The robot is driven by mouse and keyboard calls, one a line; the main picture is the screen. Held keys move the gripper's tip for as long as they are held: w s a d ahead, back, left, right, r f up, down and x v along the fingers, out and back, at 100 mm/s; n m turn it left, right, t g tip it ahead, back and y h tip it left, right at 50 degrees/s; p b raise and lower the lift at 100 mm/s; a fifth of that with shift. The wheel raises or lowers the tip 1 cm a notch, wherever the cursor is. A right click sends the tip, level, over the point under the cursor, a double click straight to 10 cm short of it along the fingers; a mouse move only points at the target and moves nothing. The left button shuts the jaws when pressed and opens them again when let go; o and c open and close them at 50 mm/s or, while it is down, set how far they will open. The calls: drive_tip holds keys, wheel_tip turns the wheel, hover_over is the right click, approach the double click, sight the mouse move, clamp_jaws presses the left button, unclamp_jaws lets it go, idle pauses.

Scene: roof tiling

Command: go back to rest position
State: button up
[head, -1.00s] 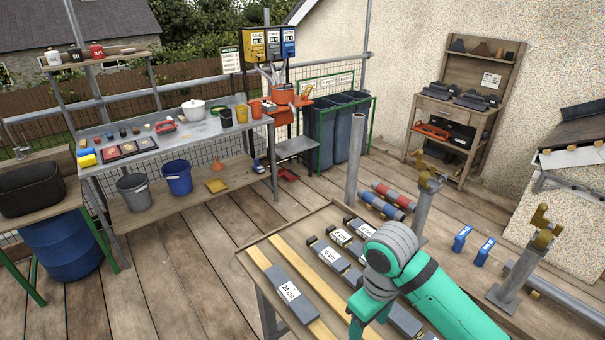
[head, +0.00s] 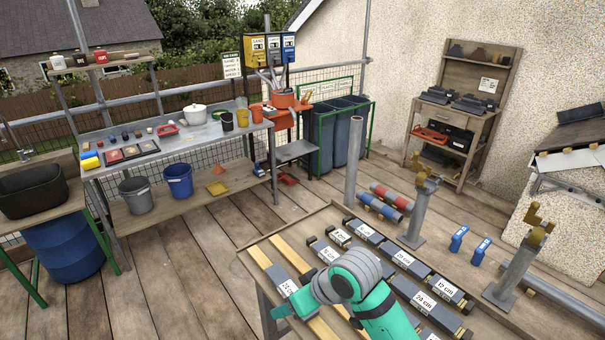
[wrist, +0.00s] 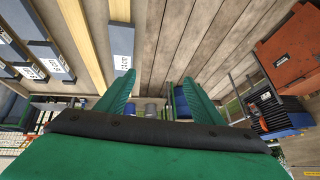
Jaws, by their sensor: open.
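My gripper (head: 282,311) is at the end of my green arm, low at the front left of the wooden bench (head: 252,262) in the head view. In the wrist view my gripper (wrist: 158,88) shows two green fingers spread apart with nothing between them. The same labelled block (wrist: 122,45) shows at the left in the wrist view, apart from the fingers.
More grey labelled blocks (head: 412,268) lie on the bench to the right of my arm. A metal table (head: 180,145) with pots is behind. The floor (head: 160,270) left of the bench is clear.

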drive_tip(key=w+a+r+m+t+y, duration=0.2)
drive_tip(key=a+m+t+y, duration=0.1)
drive_tip(key=a+t, duration=0.3)
drive_tip(key=w+a+r+m+t+y, duration=0.1)
drive_tip(key=a+r+m+t+y, duration=0.15)
drive_tip(key=a, duration=0.55)
drive_tip(key=s+d+f+m+t+h, duration=0.2)
drive_tip(key=s+d+f+m+h, duration=0.15)
drive_tip(key=s+f, duration=0.45)
drive_tip(key=s+d+f+m+t+h, duration=0.25)
drive_tip(key=s+f+m+h, duration=0.2)
drive_tip(key=s+f, duration=0.3)
drive_tip(key=s+d+n+h, duration=0.1)
drive_tip(key=s+d, duration=0.4)
drive_tip(key=s, duration=0.6)
drive_tip(key=s+d+n+g+h, duration=0.1)
drive_tip(key=s+d+n, duration=0.3)
drive_tip(key=s, duration=0.8)
drive_tip(key=shift+d+n+g+h, duration=0.3)
drive_tip(key=shift+d+n+h, duration=0.05)
drive_tip(key=shift+d, duration=0.2)
